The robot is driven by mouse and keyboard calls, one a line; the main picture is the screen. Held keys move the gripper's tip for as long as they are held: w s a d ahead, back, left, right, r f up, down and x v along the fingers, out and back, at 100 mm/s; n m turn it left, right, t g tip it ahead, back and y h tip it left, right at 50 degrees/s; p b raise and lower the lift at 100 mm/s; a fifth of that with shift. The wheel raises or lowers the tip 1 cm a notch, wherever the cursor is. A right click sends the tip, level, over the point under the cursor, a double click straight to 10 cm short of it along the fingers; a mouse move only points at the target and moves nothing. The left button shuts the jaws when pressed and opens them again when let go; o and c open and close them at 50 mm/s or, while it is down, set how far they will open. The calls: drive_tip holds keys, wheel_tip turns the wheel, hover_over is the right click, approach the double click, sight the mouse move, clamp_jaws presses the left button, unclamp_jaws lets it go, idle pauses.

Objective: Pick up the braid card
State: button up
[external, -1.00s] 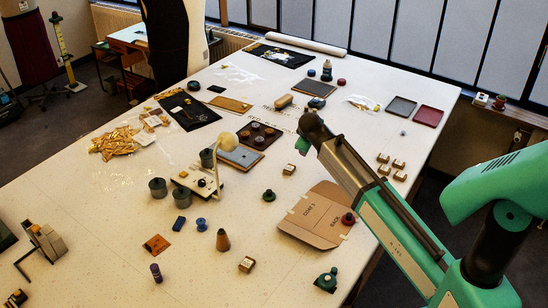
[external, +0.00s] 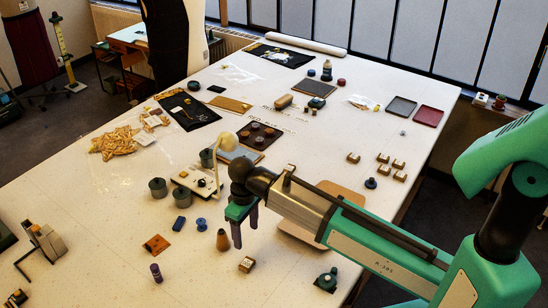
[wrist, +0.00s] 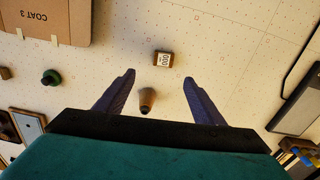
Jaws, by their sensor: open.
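I cannot tell for sure which thing is the braid card. An orange-brown square card (external: 157,244) lies flat at the front left in the external view, and a flat gold-tan rectangle (external: 230,104) lies farther back. My gripper (external: 246,236) is open and empty, fingers pointing down, right of the orange-brown card and apart from it. In the wrist view my gripper (wrist: 159,77) has its two dark fingers spread, with a brown cone (wrist: 147,99) showing between them and a small labelled block (wrist: 162,58) just beyond the tips. Neither card is clearly visible there.
The cone (external: 222,240) and labelled block (external: 246,264) stand close to my gripper. A blue spool (external: 201,224), a purple cylinder (external: 156,272) and grey pots (external: 158,187) are to the left. A cardboard piece (wrist: 45,18) lies partly under my arm. The front table is mostly clear.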

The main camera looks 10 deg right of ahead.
drive_tip(key=shift+s+a, duration=0.15)
drive_tip(key=shift+s, duration=0.3)
drive_tip(key=shift+f, duration=0.15)
drive_tip(key=b, duration=0.2)
hover_over(247, 263)
drive_tip(key=f, duration=0.6)
drive_tip(key=shift+s+f, duration=0.15)
drive_tip(key=shift+s, duration=0.05)
drive_tip(key=shift+f+b, duration=0.75)
drive_tip(key=shift+f, duration=0.3)
drive_tip(key=shift+w+f+b, duration=0.15)
drive_tip(key=shift+f+b, duration=1.7)
drive_tip(key=shift+f, duration=0.75)
drive_tip(key=c, duration=1.1)
